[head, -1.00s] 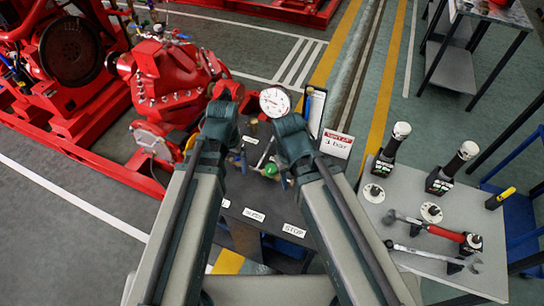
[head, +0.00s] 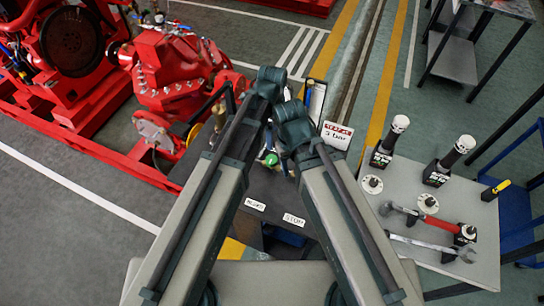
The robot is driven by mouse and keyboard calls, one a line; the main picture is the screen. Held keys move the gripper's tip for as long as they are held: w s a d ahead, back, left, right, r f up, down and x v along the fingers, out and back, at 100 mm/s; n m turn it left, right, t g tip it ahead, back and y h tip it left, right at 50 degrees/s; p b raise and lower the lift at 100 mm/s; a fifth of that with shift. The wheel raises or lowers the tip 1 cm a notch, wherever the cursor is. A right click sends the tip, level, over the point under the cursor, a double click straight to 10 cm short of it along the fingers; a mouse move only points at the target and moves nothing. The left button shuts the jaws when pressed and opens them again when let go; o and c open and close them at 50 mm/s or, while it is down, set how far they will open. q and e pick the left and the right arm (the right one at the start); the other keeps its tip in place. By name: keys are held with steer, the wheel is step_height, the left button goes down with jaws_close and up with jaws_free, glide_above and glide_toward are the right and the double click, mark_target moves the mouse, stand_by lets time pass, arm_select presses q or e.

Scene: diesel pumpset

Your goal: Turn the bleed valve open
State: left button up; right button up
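The bleed valve cannot be made out with certainty. On the dark stand (head: 180,170), a green round part (head: 271,159) with small blue and metal parts beside it shows between my two forearms. A brass fitting (head: 219,116) stands to the left of my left forearm. My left arm reaches across the stand and its wrist end covers the spot behind it. My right arm's wrist end is just right of and above the green part. The fingers of both grippers are hidden behind my own arm links, so contact with any valve cannot be seen.
A red pump (head: 178,65) stands at the left. A sign reading 3 bar (head: 337,134) and a clipboard (head: 317,98) are behind my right wrist. Two labels, one reading STOP (head: 294,219), lie on the stand. A grey tool table (head: 455,228) with wrenches is at the right.

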mark_target(272, 159)
arm_select(q)
steer(key=shift+f, duration=0.15)
arm_select(e)
steer(key=shift+f, duration=0.1)
arm_select(q)
step_height(272, 159, down, 14)
steer(key=b, duration=1.4)
steer(key=shift+r, duration=0.2)
arm_select(e)
step_height(272, 159, down, 14)
steer(key=shift+r, duration=0.15)
arm_select(q)
jaws_close()
